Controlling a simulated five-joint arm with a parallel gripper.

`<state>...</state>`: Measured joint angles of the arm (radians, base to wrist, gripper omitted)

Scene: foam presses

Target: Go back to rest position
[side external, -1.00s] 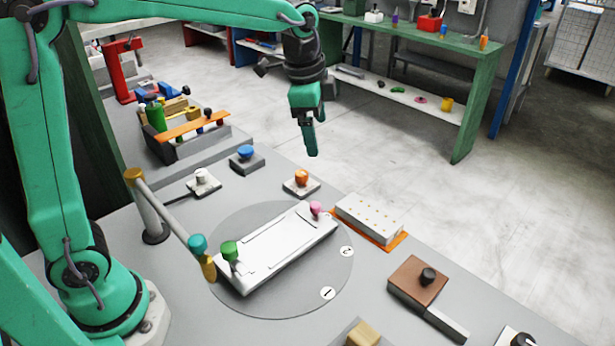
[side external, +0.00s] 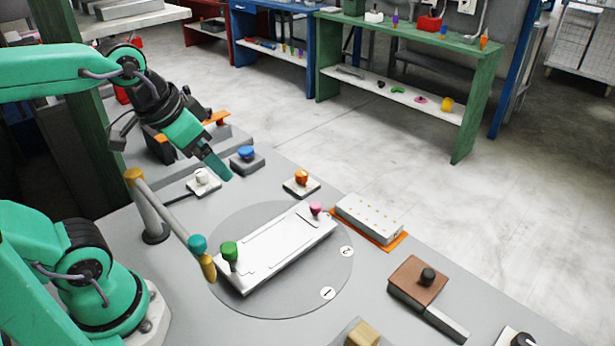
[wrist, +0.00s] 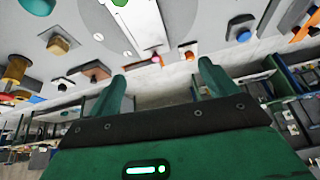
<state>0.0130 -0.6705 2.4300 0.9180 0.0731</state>
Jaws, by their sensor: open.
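My gripper (side external: 217,166) is in the air at the left of the side external view, above the table near the blue knob and the white knob. It tilts down to the right and holds nothing. In the wrist view its two green fingers (wrist: 160,85) stand apart with a clear gap between them. My arm is folded back toward its base at the left.
The grey table (side external: 400,262) carries a white press plate (side external: 275,250) with green and pink knobs. A blue knob (side external: 246,152), white knob (side external: 202,177) and orange knob (side external: 301,177) stand behind it. A post with a bar (side external: 165,210) stands at left. Open floor lies beyond.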

